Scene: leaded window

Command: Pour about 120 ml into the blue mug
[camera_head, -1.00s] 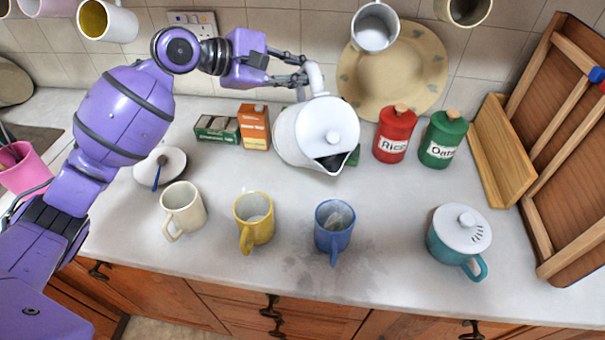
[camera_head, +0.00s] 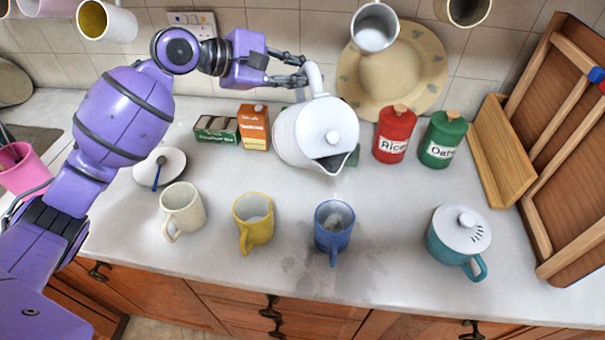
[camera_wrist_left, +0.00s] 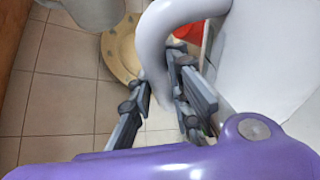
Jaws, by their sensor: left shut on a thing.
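A white kettle (camera_head: 308,135) is held in the air above the counter, tilted with its dark spout opening toward the front right. My left gripper (camera_head: 302,74) is shut on the kettle's handle, which also shows in the left wrist view (camera_wrist_left: 157,50). The blue mug (camera_head: 334,230) stands upright on the counter in front of the spout, its handle toward the front edge. Something pale shows inside it; its level is hard to judge. A faint thin streak shows just under the spout tip. My right gripper is not in view.
A yellow mug (camera_head: 254,220) and a cream mug (camera_head: 183,210) stand left of the blue mug. A teal lidded pot (camera_head: 455,246) stands to the right. Red (camera_head: 394,136) and green (camera_head: 441,140) canisters stand behind. A wet-looking patch (camera_head: 318,268) surrounds the blue mug's front.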

